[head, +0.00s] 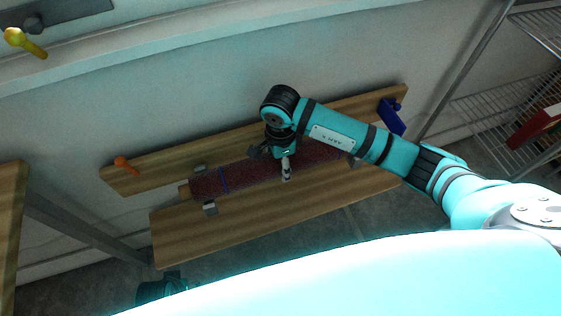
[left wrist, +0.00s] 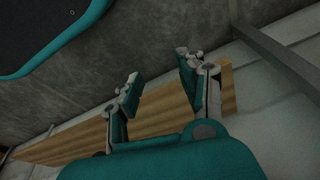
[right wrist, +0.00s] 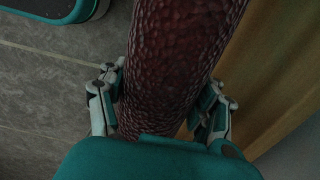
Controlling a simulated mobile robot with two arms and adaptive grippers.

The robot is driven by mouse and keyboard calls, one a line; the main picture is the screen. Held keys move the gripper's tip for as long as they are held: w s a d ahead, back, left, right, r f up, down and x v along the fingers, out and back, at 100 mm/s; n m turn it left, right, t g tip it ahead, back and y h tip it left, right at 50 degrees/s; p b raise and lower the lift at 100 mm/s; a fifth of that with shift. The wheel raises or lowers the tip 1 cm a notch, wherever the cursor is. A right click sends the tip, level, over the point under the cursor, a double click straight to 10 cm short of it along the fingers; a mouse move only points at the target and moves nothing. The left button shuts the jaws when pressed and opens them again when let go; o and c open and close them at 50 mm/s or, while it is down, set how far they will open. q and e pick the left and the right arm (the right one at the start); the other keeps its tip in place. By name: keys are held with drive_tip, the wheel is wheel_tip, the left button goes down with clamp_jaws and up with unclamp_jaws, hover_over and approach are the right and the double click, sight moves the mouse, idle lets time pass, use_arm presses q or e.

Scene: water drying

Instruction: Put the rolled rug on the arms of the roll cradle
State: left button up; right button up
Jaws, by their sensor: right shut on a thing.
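The rolled rug (head: 240,176) is a long dark red roll with a blue band and a pale core end, lying along two wooden boards in the head view. Grey brackets, which look like the cradle arms (head: 210,208), show beside it near both ends. I cannot tell whether the roll rests on them. My right gripper (head: 284,165) is shut on the rug around its middle; in the right wrist view the rug (right wrist: 175,65) runs between the fingers. My left gripper (left wrist: 155,85) is open and empty, low near the front board (left wrist: 90,135).
An orange peg (head: 126,165) and a blue holder (head: 391,116) are on the back board (head: 150,168). A wire rack (head: 500,110) with a red item (head: 535,126) stands at right. A wooden top (head: 10,230) is at far left. The wall is close behind.

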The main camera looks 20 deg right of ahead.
drive_tip(key=shift+r, duration=0.1)
drive_tip(key=o, duration=1.3)
use_arm(q)
drive_tip(key=shift+s, duration=0.1)
use_arm(e)
drive_tip(key=o, duration=0.5)
drive_tip(key=shift+c, duration=0.2)
use_arm(q)
drive_tip(key=shift+r, duration=0.15)
drive_tip(key=f, duration=0.1)
drive_tip(key=s+f+p, duration=0.1)
drive_tip(key=f, duration=0.1)
drive_tip(key=s+f, duration=0.1)
drive_tip(key=f, duration=0.1)
drive_tip(key=shift+a+f, duration=0.1)
drive_tip(key=shift+a, duration=0.1)
use_arm(e)
wheel_tip(320, 180, up, 12)
